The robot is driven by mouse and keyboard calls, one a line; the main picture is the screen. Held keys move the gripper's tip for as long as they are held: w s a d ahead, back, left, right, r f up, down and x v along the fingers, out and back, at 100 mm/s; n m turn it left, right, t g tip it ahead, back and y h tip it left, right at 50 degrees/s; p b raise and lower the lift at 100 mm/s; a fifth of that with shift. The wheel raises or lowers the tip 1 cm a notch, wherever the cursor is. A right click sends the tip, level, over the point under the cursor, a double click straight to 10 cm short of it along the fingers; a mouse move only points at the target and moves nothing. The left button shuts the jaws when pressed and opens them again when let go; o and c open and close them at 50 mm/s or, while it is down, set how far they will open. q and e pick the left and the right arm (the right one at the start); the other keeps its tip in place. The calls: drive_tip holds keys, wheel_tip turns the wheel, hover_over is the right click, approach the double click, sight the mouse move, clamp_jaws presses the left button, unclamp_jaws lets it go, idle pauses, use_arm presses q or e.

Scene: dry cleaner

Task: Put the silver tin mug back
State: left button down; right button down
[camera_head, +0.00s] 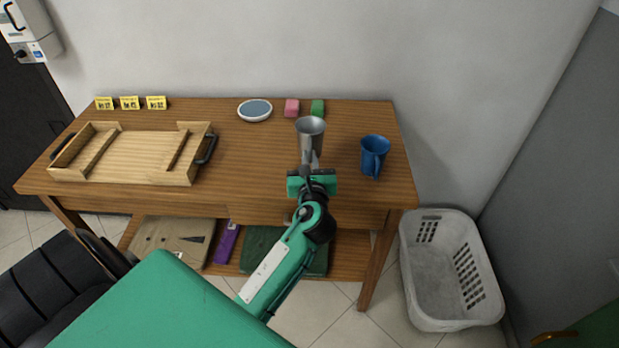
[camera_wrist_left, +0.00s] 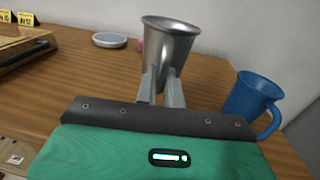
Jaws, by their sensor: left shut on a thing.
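The silver tin mug (camera_head: 310,128) is upright over the right part of the wooden table, left of the blue mug. My left gripper (camera_head: 310,160) is shut on it from the front. In the left wrist view the silver mug (camera_wrist_left: 168,45) stands between the fingers (camera_wrist_left: 161,84), which hold its lower part. I cannot tell whether its base touches the table. My right gripper is not in view.
A blue mug (camera_head: 374,155) stands close on the right. A wooden tray (camera_head: 130,158) lies at the left. A white basket (camera_head: 450,270) stands on the floor.

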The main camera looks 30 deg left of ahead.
use_arm(q)
drive_tip(key=shift+f, duration=0.75)
wheel_tip(320, 180, down, 3)
drive_tip(key=shift+r+b, duration=0.15)
drive_tip(key=shift+b, duration=0.2)
drive_tip(key=shift+f, duration=0.7)
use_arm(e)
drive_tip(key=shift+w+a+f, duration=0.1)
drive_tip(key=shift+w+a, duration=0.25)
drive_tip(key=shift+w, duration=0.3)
use_arm(q)
drive_tip(key=shift+f, duration=0.1)
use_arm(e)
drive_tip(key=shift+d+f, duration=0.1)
use_arm(q)
drive_tip(key=c, duration=1.5)
unclamp_jaws()
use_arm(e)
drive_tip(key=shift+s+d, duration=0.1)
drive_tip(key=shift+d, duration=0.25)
